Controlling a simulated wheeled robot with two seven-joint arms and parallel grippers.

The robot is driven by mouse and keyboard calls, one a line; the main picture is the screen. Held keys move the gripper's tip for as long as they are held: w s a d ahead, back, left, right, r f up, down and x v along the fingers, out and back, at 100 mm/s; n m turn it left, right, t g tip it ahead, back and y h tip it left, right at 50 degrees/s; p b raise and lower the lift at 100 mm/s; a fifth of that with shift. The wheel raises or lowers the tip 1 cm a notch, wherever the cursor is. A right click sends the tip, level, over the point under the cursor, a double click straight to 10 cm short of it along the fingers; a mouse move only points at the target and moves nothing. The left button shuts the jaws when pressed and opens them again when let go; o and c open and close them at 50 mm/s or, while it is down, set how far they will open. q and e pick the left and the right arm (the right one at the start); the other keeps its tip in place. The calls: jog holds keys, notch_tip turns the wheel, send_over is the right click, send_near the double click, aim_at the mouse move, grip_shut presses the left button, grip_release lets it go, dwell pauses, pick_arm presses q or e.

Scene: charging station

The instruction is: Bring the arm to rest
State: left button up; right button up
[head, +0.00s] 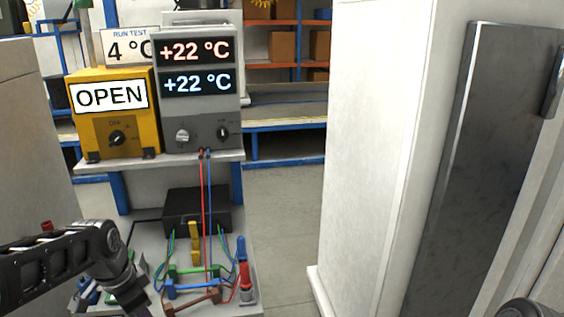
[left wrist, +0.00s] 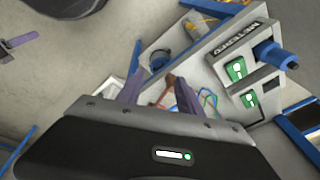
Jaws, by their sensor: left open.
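My left arm comes in from the left in the head view, its black links bent down at the wrist. My left gripper (head: 142,290) hangs at the front left of the lower bench, partly cut off by the bottom edge. In the left wrist view its two fingers (left wrist: 157,88) stand apart and nothing shows clamped between them. The bench top with wires and clips lies beyond the fingers. My right gripper is not in view.
The lower bench (head: 145,237) holds a black box (head: 183,208), colored clips and wires. Above it stand a yellow box (head: 111,146) reading OPEN and a grey meter (head: 199,107) showing +22 °C twice. A white cabinet (head: 372,120) fills the right. Floor (head: 287,215) between is clear.

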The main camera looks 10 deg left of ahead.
pick_arm(q)
jog(key=w+d+f+n+t+h, duration=0.1)
jog(key=w+d+f+n+t, duration=0.1)
jog(key=w+d+f+n, duration=0.35)
jog(key=s+d+f+n+h, duration=0.1)
jog(key=d+f, duration=0.5)
jog(key=f, duration=0.2)
jog(key=s+d+f+n+h, duration=0.1)
jog(key=s+d+f+n, duration=0.1)
jog(key=d+f, duration=0.5)
jog(key=s+d+f+g, duration=0.1)
jog(key=s+d+f, duration=0.2)
jog(key=s, duration=0.3)
jog(key=s+d+f+g, duration=0.1)
jog(key=s+d+f, duration=0.3)
jog(key=s+f, duration=0.2)
jog(key=s+d+f+g+h, duration=0.1)
jog(key=s+d+f, duration=0.3)
jog(key=s, duration=0.3)
jog(key=shift+f+g, duration=0.4)
